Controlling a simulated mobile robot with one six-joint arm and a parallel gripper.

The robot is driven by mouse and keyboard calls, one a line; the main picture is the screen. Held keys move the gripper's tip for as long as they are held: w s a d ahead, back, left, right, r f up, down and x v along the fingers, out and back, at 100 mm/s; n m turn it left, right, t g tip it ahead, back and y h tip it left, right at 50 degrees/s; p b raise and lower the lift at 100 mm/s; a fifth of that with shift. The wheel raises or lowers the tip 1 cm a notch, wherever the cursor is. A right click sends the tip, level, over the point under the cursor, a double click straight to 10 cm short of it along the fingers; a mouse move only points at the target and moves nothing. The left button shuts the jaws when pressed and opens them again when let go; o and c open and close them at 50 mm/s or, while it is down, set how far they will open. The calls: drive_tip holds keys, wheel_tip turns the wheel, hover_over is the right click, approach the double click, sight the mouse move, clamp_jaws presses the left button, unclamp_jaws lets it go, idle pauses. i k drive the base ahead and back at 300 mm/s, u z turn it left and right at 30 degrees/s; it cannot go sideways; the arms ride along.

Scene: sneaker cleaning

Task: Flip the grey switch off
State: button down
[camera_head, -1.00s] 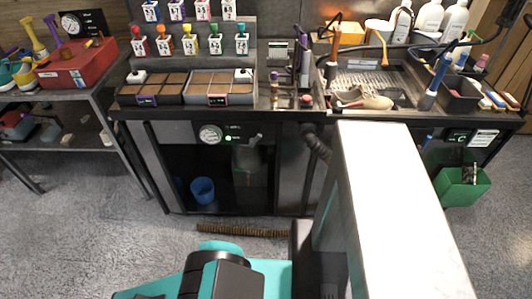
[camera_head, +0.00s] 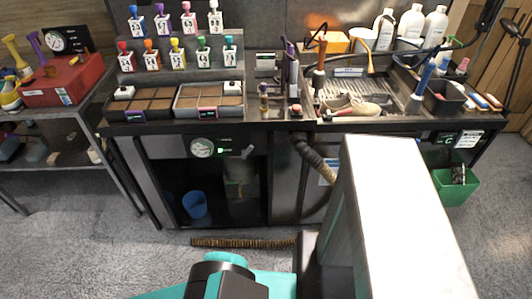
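A small grey lever (camera_head: 247,152), which looks like the grey switch, sticks out at the right of a dark panel on the front of the workbench. The panel carries a round white gauge (camera_head: 203,148) and a lit green light (camera_head: 220,150). The lever is small here, and I cannot tell its exact setting. My gripper is not in view. My large white arm link fills the lower right, and teal and black parts of my body show at the bottom; none of them touches the lever.
The workbench (camera_head: 150,128) holds brown-filled trays (camera_head: 208,98), colour-topped bottles and a beige sneaker (camera_head: 352,105). Below are a blue bucket (camera_head: 195,205), a ribbed hose (camera_head: 240,242) on the floor and a green bin (camera_head: 456,186). A red toolbox (camera_head: 66,82) is at left. Left floor is clear.

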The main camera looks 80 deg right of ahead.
sight(244, 152)
drive_tip(key=z, duration=0.05)
drive_tip(key=i, duration=1.35)
drive_tip(key=u, duration=1.1)
drive_tip(key=k, duration=0.2)
drive_tip(key=z, duration=3.6)
